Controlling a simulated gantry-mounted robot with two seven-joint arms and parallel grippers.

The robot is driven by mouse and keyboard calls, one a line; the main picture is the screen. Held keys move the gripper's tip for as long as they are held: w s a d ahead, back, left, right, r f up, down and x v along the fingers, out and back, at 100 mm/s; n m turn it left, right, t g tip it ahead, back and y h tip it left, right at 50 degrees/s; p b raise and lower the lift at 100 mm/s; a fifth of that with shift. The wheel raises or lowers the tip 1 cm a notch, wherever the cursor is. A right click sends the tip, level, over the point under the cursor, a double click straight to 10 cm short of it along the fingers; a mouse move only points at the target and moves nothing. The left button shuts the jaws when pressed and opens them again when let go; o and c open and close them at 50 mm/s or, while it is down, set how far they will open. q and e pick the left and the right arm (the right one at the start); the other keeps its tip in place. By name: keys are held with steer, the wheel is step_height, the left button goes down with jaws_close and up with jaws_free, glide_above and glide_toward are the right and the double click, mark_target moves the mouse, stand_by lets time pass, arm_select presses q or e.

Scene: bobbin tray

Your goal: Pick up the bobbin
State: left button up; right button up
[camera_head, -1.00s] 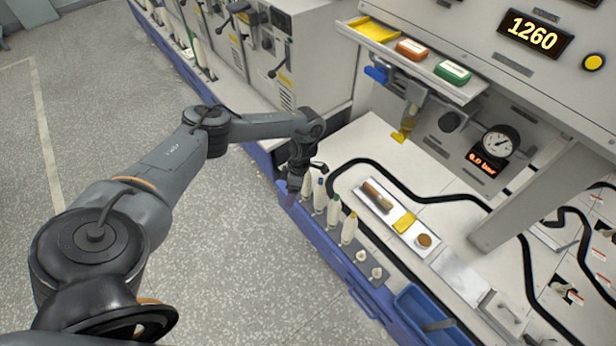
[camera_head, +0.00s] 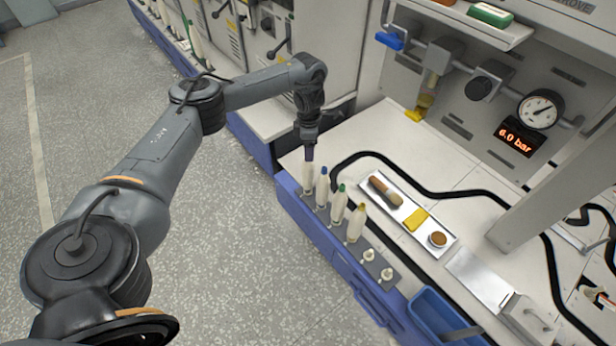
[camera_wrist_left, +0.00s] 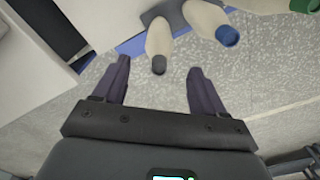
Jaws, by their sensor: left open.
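Several white bobbins stand upright in a row on a grey strip (camera_head: 337,235) along the bench's front edge. The nearest to my left gripper is the bobbin with a dark grey tip (camera_head: 308,178); it also shows in the left wrist view (camera_wrist_left: 160,42). Beside it stand a blue-tipped bobbin (camera_head: 322,187), a green-tipped one (camera_head: 339,206) and a yellow-tipped one (camera_head: 356,224). My left gripper (camera_head: 309,152) is pointed down over the grey-tipped bobbin. In the wrist view its open fingers (camera_wrist_left: 158,72) lie either side of that bobbin's tip. They hold nothing. My right gripper is out of view.
Two bare pegs (camera_head: 377,265) follow the yellow-tipped bobbin. Behind the row lie a black cable (camera_head: 400,172) and a tray (camera_head: 452,245) with a brush (camera_head: 385,190). A blue bin (camera_head: 424,314) stands at the right end. Floor (camera_head: 245,270) lies in front of the bench.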

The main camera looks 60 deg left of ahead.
mark_target(307, 168)
arm_select(q)
steer(key=shift+a+f+b, duration=0.15)
steer(key=shift+f+b, duration=0.35)
steer(key=shift+f, duration=0.15)
steer(key=f+b, duration=0.2)
steer(key=f, duration=0.1)
steer(key=f+b, duration=0.1)
steer(key=shift+s+f, duration=0.15)
steer(key=shift+s, duration=0.1)
jaws_close()
